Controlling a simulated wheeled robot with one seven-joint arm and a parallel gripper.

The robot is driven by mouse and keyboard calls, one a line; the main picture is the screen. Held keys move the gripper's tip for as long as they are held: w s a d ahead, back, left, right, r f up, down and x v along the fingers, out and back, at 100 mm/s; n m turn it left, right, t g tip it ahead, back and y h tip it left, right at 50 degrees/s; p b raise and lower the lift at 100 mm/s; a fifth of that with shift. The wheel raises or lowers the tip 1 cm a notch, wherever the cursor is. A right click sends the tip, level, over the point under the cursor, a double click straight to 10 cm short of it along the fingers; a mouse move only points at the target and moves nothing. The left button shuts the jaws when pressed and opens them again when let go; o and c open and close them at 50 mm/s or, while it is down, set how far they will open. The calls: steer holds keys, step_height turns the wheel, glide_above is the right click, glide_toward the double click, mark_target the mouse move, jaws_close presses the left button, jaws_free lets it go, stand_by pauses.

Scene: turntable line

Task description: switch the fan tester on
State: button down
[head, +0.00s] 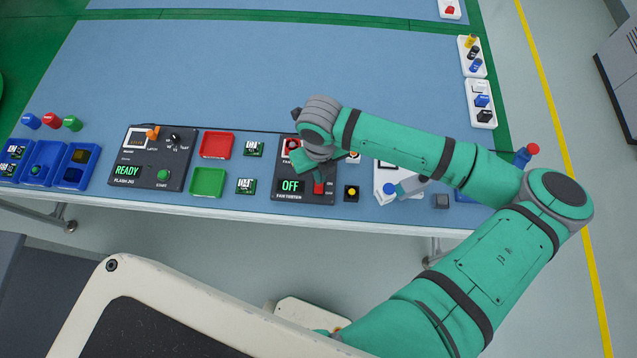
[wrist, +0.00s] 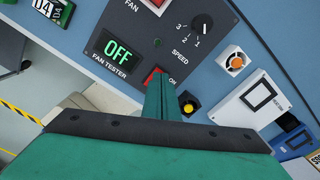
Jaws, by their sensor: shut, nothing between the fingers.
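The fan tester (head: 279,170) is a dark panel near the table's front edge, partly hidden by my arm in the head view. It also fills the upper left of the wrist view (wrist: 135,50). Its display (wrist: 118,50) reads OFF in green. A red rocker switch (wrist: 152,77) marked ON sits at its lower corner, partly covered by my fingers; it also shows in the head view (head: 319,188). A speed knob (wrist: 201,24) is above it. My gripper (wrist: 163,80) is shut and empty, its tips right at the switch. I cannot tell whether they touch it.
A yellow button box (head: 351,193) and a white device (head: 386,184) stand right of the tester. Red (head: 217,144) and green (head: 208,182) trays and the flash jig (head: 152,158), showing READY, are to the left.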

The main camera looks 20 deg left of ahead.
steer(key=shift+s+a+f, duration=0.1)
steer(key=shift+f, duration=0.05)
steer(key=shift+f, duration=0.15)
steer(key=shift+s+f, duration=0.1)
steer(key=shift+f, duration=0.1)
stand_by(0.3)
steer(key=shift+w+r, duration=0.2)
steer(key=shift+r, duration=2.85)
steer(key=shift+s+r, duration=0.1)
steer(key=shift+r, duration=0.35)
